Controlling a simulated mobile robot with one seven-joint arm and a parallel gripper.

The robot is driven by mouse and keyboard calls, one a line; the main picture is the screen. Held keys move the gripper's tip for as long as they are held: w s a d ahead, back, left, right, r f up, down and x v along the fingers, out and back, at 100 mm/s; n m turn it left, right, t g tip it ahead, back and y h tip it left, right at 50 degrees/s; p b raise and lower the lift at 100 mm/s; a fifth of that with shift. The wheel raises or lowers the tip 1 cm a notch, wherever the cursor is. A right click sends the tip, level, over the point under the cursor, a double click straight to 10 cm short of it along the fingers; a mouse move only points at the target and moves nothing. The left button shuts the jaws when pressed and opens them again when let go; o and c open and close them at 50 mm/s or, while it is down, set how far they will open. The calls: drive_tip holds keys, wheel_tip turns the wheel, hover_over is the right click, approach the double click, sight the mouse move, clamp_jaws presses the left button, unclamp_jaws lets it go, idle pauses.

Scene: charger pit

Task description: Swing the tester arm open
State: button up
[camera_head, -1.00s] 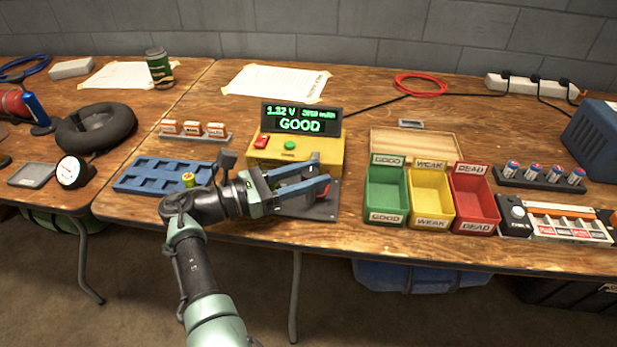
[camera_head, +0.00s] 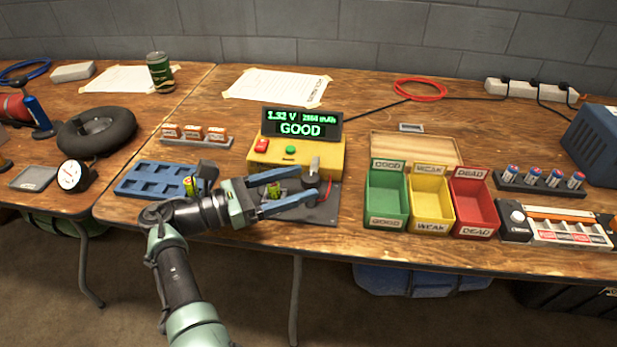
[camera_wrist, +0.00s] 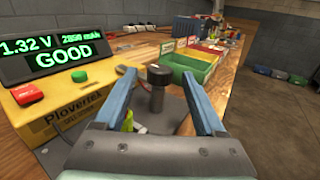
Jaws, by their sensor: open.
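The yellow tester (camera_head: 318,155) stands on the bench, its screen reading 1.32 V and GOOD. It also shows at left in the wrist view (camera_wrist: 62,108). A dark plate (camera_head: 318,213) lies in front of it. A black knob on a post (camera_wrist: 158,75), seemingly part of the tester arm, stands between my fingertips in the wrist view, with gaps at both sides. My gripper (camera_head: 300,186) is open low over the plate, fingers pointing right. A yellow-green battery (camera_head: 274,191) shows between the fingers, partly hidden. The tester arm's full shape is hidden.
Right of the plate stand the green bin (camera_head: 387,192), yellow bin (camera_head: 431,197) and red bin (camera_head: 474,202). A blue slotted tray (camera_head: 150,180) lies left, beside my wrist. Bare wood lies along the bench's front edge.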

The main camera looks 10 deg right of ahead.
drive_tip(key=a, duration=0.3)
drive_tip(key=s+a, duration=0.1)
drive_tip(key=a, duration=0.2)
drive_tip(key=s+a+b, duration=0.1)
drive_tip(key=a, duration=0.2)
drive_tip(key=shift+a, duration=0.3)
